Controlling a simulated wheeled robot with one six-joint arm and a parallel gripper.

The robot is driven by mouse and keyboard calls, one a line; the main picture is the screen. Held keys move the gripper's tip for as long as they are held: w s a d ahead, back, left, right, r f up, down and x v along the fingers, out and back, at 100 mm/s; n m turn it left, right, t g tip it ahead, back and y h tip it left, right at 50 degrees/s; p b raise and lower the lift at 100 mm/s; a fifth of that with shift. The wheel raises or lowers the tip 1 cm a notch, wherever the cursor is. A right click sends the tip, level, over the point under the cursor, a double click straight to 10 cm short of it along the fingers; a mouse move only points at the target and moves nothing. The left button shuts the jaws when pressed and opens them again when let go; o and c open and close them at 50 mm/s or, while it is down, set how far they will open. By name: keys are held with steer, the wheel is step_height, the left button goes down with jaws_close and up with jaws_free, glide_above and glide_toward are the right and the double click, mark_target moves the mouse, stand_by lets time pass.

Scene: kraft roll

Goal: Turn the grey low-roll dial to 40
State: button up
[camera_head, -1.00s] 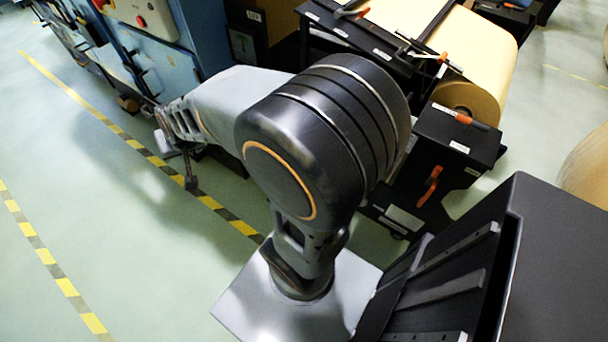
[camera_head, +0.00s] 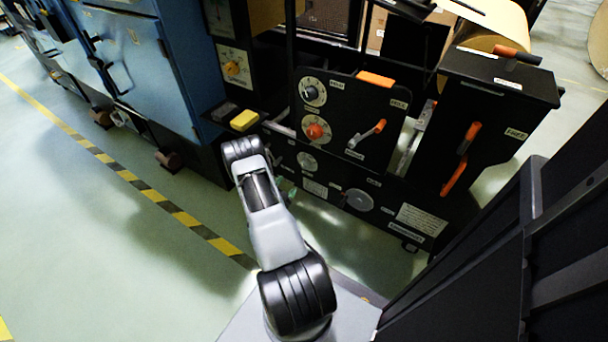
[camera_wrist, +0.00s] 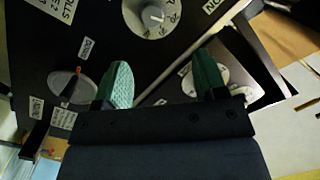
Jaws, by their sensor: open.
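A round grey dial (camera_head: 307,162) is on the lower part of the black panel in the head view, just beyond my arm's end. In the wrist view a grey dial (camera_wrist: 152,17) with a white pointer mark and a numbered scale is at the top; its reading is too blurred to tell. I cannot be sure the two are the same dial. My gripper (camera_wrist: 160,72) is open, its two green fingers apart with nothing between them. The right finger partly covers another pale dial (camera_wrist: 232,76). In the head view my gripper is mostly hidden by my wrist.
A disc with a red pointer (camera_wrist: 70,86) is left of the left finger. Above the grey dial are an orange-knob dial (camera_head: 315,131), a dark-knob dial (camera_head: 312,92) and an orange-tipped lever (camera_head: 367,134). A yellow block (camera_head: 244,120) juts out at left. Floor at left is free.

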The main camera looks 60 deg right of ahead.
mark_target(304, 167)
steer(key=d+b, duration=0.1)
steer(key=d, duration=0.3)
steer(key=d+b, duration=0.1)
steer(key=d, duration=0.3)
steer(key=d+f+b, duration=0.1)
steer(key=d+b, duration=0.1)
steer(key=d, duration=0.2)
steer(key=shift+d+f, duration=0.1)
steer(key=shift+d, duration=0.75)
steer(key=shift+c, duration=0.3)
steer(key=c, duration=0.9)
steer(key=shift+o, duration=0.2)
